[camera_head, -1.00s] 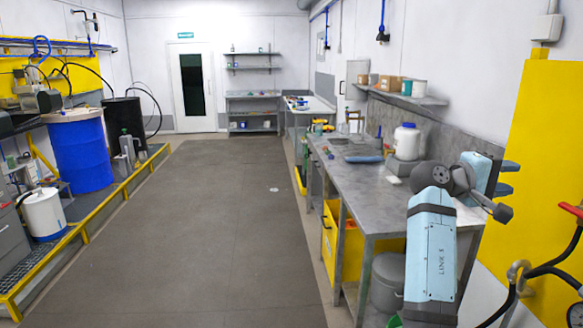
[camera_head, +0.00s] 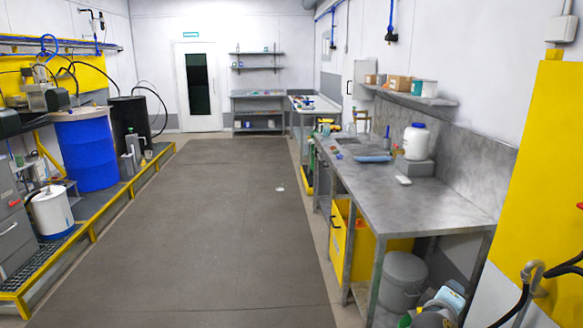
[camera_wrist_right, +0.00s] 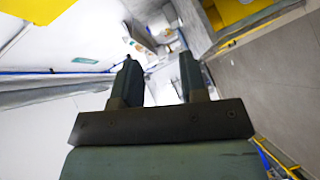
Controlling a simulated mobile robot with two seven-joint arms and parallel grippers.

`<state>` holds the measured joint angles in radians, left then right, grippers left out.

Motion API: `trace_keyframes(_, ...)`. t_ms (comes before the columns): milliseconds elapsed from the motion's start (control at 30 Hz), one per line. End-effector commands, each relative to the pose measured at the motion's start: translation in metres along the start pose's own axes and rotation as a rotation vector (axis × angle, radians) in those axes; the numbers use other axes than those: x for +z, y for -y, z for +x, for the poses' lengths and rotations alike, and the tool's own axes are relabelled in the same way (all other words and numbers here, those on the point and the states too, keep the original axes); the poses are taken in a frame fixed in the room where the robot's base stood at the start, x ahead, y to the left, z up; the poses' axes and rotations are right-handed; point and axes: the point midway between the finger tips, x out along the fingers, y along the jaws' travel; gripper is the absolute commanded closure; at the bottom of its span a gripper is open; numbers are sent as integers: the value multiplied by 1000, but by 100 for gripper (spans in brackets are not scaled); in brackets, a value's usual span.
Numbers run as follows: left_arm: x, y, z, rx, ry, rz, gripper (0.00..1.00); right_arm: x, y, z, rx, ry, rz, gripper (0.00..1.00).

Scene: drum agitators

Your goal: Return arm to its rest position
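The background there is tilted, with white wall on the left and grey floor on the right. My left arm and gripper are in neither view.
A white jar (camera_head: 415,142) on a grey block and a blue tray (camera_head: 373,158) sit on the bench. A grey lidded bin (camera_head: 402,280) stands under it. A yellow panel (camera_head: 545,190) is at right.

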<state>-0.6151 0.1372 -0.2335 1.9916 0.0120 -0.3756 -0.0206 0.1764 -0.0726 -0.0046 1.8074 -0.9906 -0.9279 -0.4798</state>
Motion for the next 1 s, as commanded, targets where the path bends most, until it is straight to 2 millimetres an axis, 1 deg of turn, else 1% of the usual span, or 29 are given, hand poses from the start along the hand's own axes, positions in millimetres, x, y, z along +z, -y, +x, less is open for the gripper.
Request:
trace_keyframes(33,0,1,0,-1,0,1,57,13,38,-13,-67,-64,28,61)
trace_keyframes(67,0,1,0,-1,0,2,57,18,58,-22,-110,-102,57,61)
trace_keyframes(100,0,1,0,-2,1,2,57,26,83,-35,-168,-149,96,61)
trace_keyframes(167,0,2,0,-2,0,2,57,39,120,-58,-262,-212,162,61)
trace_keyframes(200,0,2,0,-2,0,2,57,48,143,-76,-327,-249,211,61)
trace_keyframes(267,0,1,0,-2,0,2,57,63,176,-104,-430,-291,291,61)
trace_keyframes(300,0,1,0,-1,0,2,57,74,194,-125,-500,-315,348,61)
trace_keyframes(367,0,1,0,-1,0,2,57,90,220,-158,-604,-336,437,61)
trace_keyframes(400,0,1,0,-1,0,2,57,102,234,-180,-671,-343,500,61)
trace_keyframes(433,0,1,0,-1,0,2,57,109,244,-196,-720,-345,547,61)
trace_keyframes(500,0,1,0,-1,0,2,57,126,260,-230,-818,-338,646,61)
trace_keyframes(600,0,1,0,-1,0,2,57,144,273,-267,-924,-316,764,61)
trace_keyframes(700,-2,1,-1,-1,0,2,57,155,277,-292,-990,-294,847,61)
trace_keyframes(733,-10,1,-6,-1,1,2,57,150,266,-290,-979,-299,844,61)
trace_keyframes(800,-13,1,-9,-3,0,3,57,150,262,-289,-974,-298,841,61)
trace_keyframes(1000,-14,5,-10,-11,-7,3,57,151,263,-288,-971,-296,837,61)
